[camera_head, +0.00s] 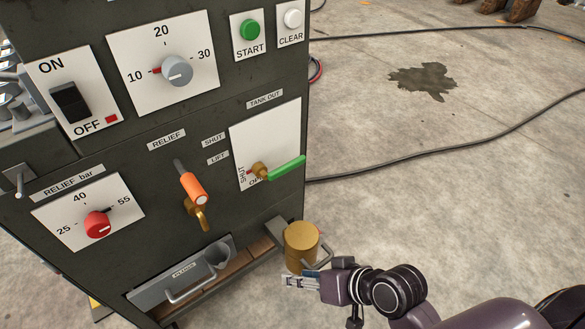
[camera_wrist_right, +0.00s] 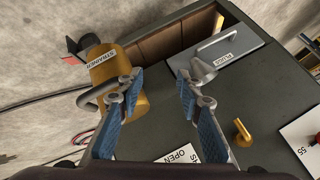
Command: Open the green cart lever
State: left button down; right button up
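The green lever (camera_head: 287,168) sits on a brass valve hub (camera_head: 260,171) on the white TANK OUT plate (camera_head: 285,125) of the dark cabinet. It points right and slightly up, away from the hub. The plate is marked SHUT and OPEN. In the right wrist view only part of the plate with the word OPEN (camera_wrist_right: 182,156) shows; the lever is not seen. My right gripper (camera_head: 285,281) is below the lever, beside the brass strainer. In the wrist view the right gripper (camera_wrist_right: 160,90) has its blue-padded fingers apart with nothing between them. My left gripper is not in view.
The brass strainer (camera_head: 301,243) with its loop handle juts from the cabinet's lower right, close to my right gripper. An orange RELIEF lever (camera_head: 194,188) and a PLUGS drawer (camera_head: 180,277) are left of it. Black cables (camera_head: 420,150) lie on open floor right.

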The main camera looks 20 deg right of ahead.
jog(key=w+a+r+m+t+y, duration=0.1)
jog(key=w+r+m+t+y, duration=0.1)
jog(key=w+r, duration=0.15)
jog(key=m+t+h, duration=0.1)
jog(key=m+t, duration=0.7)
jog(key=m, duration=0.3)
send_near(295, 167)
jog(key=x, duration=1)
jog(key=shift+w+a+p, duration=0.1)
jog(key=shift+w+p, duration=0.3)
grip_shut()
